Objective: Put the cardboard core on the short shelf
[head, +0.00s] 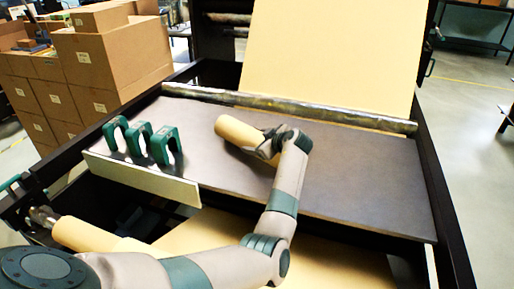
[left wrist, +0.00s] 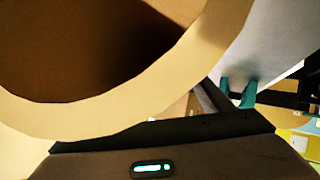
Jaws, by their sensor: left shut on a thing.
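The cardboard core (head: 238,132) is a short tan tube over the dark grey shelf surface (head: 345,185) in the head view. My left gripper (head: 270,146) is shut on its right end. I cannot tell whether the core touches the surface or hangs just above it. In the left wrist view the core's hollow end (left wrist: 110,108) fills the upper left as a thick tan ring with a dark inside. The gripper fingers are mostly hidden there. I cannot tell for certain which surface is the short shelf. My right gripper is not in view.
Several green clamps (head: 162,146) stand left of the core, behind a cream strip (head: 143,179). A metal bar (head: 290,106) crosses the back, with kraft paper (head: 325,55) rising behind. Another tan roll (head: 88,235) sits lower left. Cartons (head: 115,55) stand far left. The surface's right side is clear.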

